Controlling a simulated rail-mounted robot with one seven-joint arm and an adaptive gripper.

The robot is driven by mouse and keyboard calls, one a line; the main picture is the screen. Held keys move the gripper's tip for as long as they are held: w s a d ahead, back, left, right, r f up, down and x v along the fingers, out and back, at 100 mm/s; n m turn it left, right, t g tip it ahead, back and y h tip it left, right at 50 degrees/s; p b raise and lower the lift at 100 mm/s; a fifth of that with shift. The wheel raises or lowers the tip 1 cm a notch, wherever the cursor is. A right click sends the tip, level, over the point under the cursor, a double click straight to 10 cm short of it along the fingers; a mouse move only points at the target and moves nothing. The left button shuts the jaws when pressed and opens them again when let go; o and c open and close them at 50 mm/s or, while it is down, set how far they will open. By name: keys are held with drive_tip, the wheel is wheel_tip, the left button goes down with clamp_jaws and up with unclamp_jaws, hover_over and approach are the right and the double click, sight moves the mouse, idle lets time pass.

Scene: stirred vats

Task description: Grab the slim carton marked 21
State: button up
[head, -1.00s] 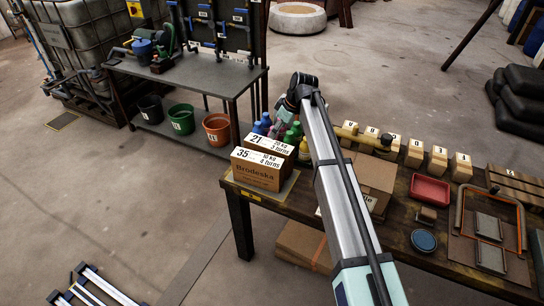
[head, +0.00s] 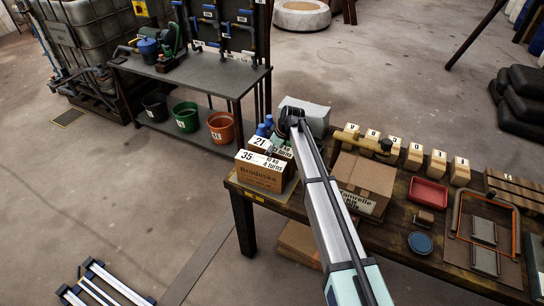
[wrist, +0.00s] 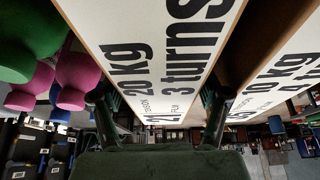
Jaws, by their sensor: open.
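The slim carton marked 21 (head: 259,142) stands on the left end of the workbench, behind the carton marked 35 (head: 259,171). In the wrist view the white top of the carton marked 21 (wrist: 150,40), printed "20 kg 3 turns", fills the middle. My gripper (wrist: 158,105) is open, with one finger at each side of that carton. The right finger is near the gap towards the carton marked 35 (wrist: 285,75). Whether the fingers touch the cardboard I cannot tell.
Green and pink bottles (wrist: 78,75) stand close by the left finger. Open floor lies left of the bench.

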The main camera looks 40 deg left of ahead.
drive_tip(key=shift+x, duration=1.05)
drive_tip(key=c, duration=1.3)
clamp_jaws()
drive_tip(key=shift+r, duration=0.15)
